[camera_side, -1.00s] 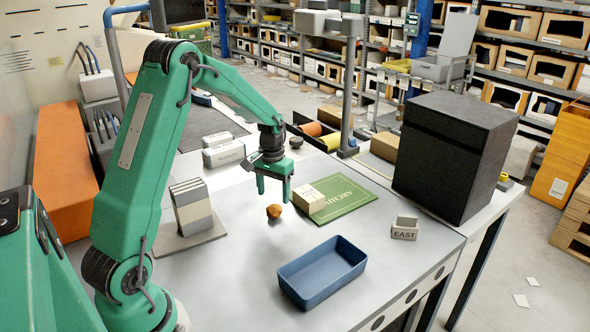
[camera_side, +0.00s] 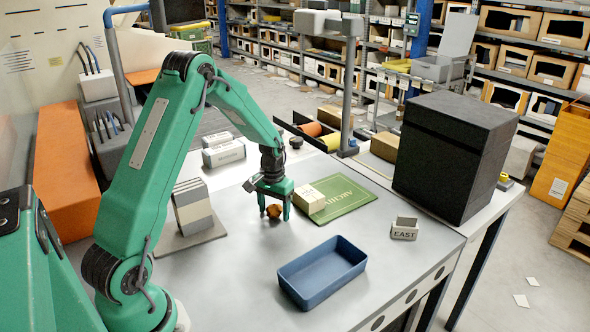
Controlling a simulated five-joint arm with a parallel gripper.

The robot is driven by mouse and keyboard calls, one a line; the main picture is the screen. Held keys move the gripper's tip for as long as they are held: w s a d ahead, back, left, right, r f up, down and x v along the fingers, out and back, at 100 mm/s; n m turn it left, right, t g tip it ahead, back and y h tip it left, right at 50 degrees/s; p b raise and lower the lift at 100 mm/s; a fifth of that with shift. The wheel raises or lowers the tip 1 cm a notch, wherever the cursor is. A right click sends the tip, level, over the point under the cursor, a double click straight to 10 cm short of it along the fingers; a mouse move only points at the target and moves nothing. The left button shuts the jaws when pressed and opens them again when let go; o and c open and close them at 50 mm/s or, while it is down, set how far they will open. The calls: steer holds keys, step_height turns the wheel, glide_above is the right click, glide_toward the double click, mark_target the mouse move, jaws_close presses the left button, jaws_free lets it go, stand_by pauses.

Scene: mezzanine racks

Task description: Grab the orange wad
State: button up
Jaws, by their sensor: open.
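The orange wad (camera_side: 273,212) is a small crumpled lump on the grey table, left of the green mat. My gripper (camera_side: 275,214) points down over it, with one finger on each side of the wad. The fingers are open, and their tips are low, near the table top. I cannot tell whether either finger touches the wad. The upper part of the wad is partly covered by the gripper.
A blue tray (camera_side: 322,283) stands empty in front. A cardboard box (camera_side: 310,199) sits close to the right of my gripper on the green mat (camera_side: 345,205). A block labelled EAST (camera_side: 404,229) and a large black box (camera_side: 455,150) are at right. Grey-white blocks (camera_side: 192,207) stand at left.

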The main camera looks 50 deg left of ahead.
mark_target(274, 204)
stand_by(0.4)
steer(key=c, duration=1)
steer(key=shift+r, duration=0.85)
step_height(274, 204, up, 2)
steer(key=shift+r, duration=0.2)
steer(key=s+d+r, duration=0.1)
steer(key=d+r, duration=0.6)
steer(key=d, duration=0.4)
steer(key=shift+d, duration=0.3)
